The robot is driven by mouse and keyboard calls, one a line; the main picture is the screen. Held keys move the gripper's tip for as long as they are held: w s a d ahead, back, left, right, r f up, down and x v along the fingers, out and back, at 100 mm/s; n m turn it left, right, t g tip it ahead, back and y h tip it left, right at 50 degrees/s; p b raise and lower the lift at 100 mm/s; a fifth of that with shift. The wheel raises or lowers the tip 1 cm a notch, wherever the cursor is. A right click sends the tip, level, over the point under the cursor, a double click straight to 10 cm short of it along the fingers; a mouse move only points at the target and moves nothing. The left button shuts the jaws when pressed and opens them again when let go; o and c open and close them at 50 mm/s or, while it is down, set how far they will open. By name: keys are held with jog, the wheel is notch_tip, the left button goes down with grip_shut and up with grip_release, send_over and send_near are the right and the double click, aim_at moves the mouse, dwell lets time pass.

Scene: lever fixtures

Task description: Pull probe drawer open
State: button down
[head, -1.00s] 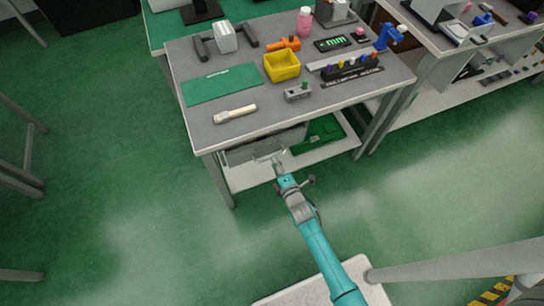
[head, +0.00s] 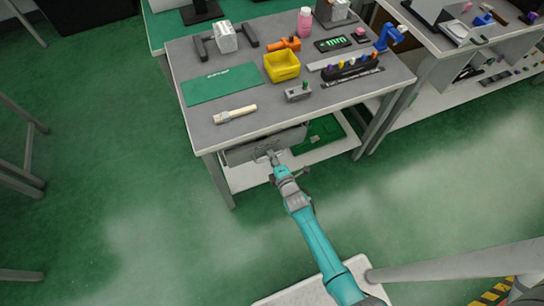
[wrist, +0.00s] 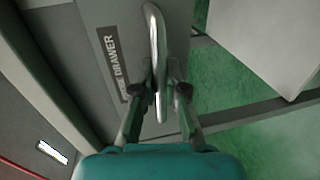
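The probe drawer (head: 240,153) is a grey drawer under the front edge of the workbench. Its front carries a dark label (wrist: 113,62) reading "…DRAWER", partly hidden by a finger, in the wrist view. A shiny metal bar handle (wrist: 157,45) stands out from that front. My gripper (head: 271,157) is at the drawer front. In the wrist view my gripper (wrist: 163,80) has one finger on each side of the handle. The left finger is close to the bar; a small gap shows at the right finger. The drawer looks closed or nearly so.
The workbench (head: 222,135) above holds a yellow bin (head: 282,66), a green mat (head: 222,84) and small tools. A lower shelf (head: 250,175) with a green item lies beneath the drawer. Bench legs stand either side.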

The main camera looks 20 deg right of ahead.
jog(key=f+v, duration=0.2)
jog(key=v, duration=0.9)
jog(key=s+f+v, duration=0.1)
jog(key=f+v, duration=0.1)
jog(key=v, duration=0.9)
jog(key=shift+s+f, duration=0.3)
jog(key=shift+f, duration=0.05)
jog(key=c, duration=1.2)
grip_release()
jog(key=v, duration=0.7)
jog(key=shift+s, duration=0.2)
jog(key=shift+r, duration=0.1)
